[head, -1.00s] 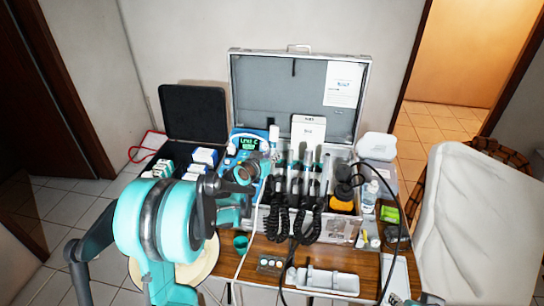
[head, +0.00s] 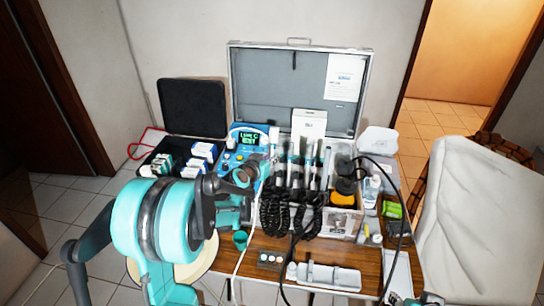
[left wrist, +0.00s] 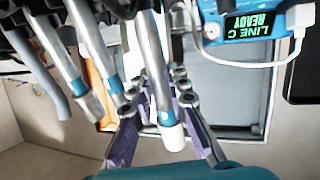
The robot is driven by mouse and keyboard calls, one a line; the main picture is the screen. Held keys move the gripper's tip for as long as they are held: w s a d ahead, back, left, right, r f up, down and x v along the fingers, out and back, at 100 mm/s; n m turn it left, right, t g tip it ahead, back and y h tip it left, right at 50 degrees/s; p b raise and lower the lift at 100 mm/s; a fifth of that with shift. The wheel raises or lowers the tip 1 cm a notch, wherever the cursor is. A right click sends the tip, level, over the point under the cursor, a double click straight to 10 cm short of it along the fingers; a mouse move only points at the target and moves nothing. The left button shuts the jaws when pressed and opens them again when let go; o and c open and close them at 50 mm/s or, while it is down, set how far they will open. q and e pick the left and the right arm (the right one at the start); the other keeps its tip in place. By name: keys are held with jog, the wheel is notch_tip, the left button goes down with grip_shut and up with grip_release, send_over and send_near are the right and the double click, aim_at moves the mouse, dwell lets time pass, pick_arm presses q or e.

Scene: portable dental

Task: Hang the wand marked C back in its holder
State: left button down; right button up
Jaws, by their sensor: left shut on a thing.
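My left gripper (left wrist: 157,128) is shut on a slim metal wand (left wrist: 158,75) with a blue band and a white end, which lies between its purple-padded fingers. In the head view my left gripper (head: 268,167) is at the left end of the row of wands and partly hidden by its own arm. Other wands (head: 312,170) stand in the holder row in the open case (head: 340,222), with black coiled cords below. More wands (left wrist: 88,45) show left of the held one in the wrist view. No letter on a wand is readable.
A blue unit (head: 246,140) reads "LINE C READY" in the left wrist view (left wrist: 250,25). A dark box with small cartons (head: 203,152) stands left. Bottles (head: 371,188) and a green pack (head: 391,210) are right. A white tray (head: 330,276) lies in front. A black cable crosses the right side.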

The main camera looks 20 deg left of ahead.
pick_arm(q)
jog(key=shift+s+f+b, duration=0.15)
jog(key=shift+f+b, duration=0.15)
jog(key=shift+f, duration=0.25)
jog(key=shift+f, duration=0.1)
jog(key=shift+s+d+f+b, duration=0.1)
jog(key=shift+s+f+b, duration=0.15)
jog(key=shift+f+b, duration=0.4)
jog(key=shift+s+d+f+b, duration=0.1)
jog(key=shift+s+f+b, duration=0.15)
jog(key=shift+f+b, duration=0.35)
jog(key=c, duration=1.4)
grip_release()
